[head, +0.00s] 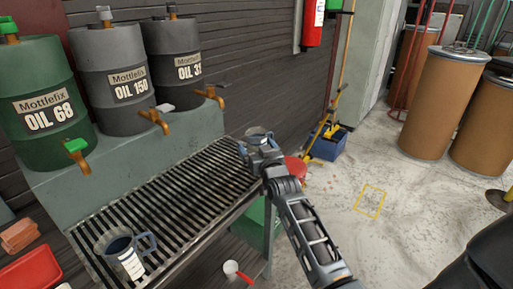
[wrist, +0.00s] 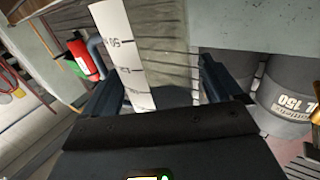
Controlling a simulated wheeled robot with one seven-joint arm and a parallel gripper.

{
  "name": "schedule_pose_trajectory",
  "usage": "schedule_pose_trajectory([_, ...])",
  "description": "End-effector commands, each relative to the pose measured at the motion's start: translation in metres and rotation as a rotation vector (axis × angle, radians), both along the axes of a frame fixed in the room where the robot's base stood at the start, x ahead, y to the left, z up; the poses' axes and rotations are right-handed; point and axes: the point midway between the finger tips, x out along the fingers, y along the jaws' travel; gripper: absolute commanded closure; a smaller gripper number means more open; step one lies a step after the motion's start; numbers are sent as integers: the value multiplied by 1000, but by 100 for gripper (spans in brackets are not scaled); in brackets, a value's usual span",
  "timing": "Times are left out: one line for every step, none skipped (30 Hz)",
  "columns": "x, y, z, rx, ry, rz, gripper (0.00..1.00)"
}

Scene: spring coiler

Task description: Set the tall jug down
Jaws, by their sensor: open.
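A jug (head: 258,132) with a pale rim shows at my gripper (head: 257,148), by the far right end of the slatted rack (head: 165,195). In the wrist view, its white scale strip (wrist: 122,50) and blue handle (wrist: 97,52) rise between the two fingers of my gripper (wrist: 158,92). The fingers are open, one on each side of the jug. The jug's base is hidden, so I cannot tell whether it rests on the slats. A second, blue-grey jug (head: 120,248) with a white scale strip stands on the near left of the rack.
A red tray (head: 28,268) lies at left. The middle of the rack is clear. A red bucket (head: 296,168) stands beyond.

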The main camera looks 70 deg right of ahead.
Motion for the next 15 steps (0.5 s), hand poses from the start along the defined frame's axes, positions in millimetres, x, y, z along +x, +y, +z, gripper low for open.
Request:
schedule_pose_trajectory([0,0,0,0,0,0,7])
schedule_pose_trajectory([0,0,0,0,0,0,7])
schedule_pose_trajectory([0,0,0,0,0,0,7])
schedule_pose_trajectory([0,0,0,0,0,0,7])
schedule_pose_trajectory([0,0,0,0,0,0,7])
schedule_pose_trajectory([0,0,0,0,0,-1,7])
schedule_pose_trajectory([0,0,0,0,0,-1,7])
schedule_pose_trajectory([-1,-1,-1,0,0,-1,7])
schedule_pose_trajectory([-3,3,-2,1,0,-1,7])
schedule_pose_trajectory([-6,7,-3,2,1,0,7])
schedule_pose_trajectory([-10,11,-3,2,1,0,7])
schedule_pose_trajectory([-14,16,-3,1,1,1,7])
schedule_pose_trajectory([-18,20,-3,1,1,1,7])
schedule_pose_trajectory([-21,24,-4,1,2,1,7])
schedule_pose_trajectory([-26,30,-4,1,2,1,7])
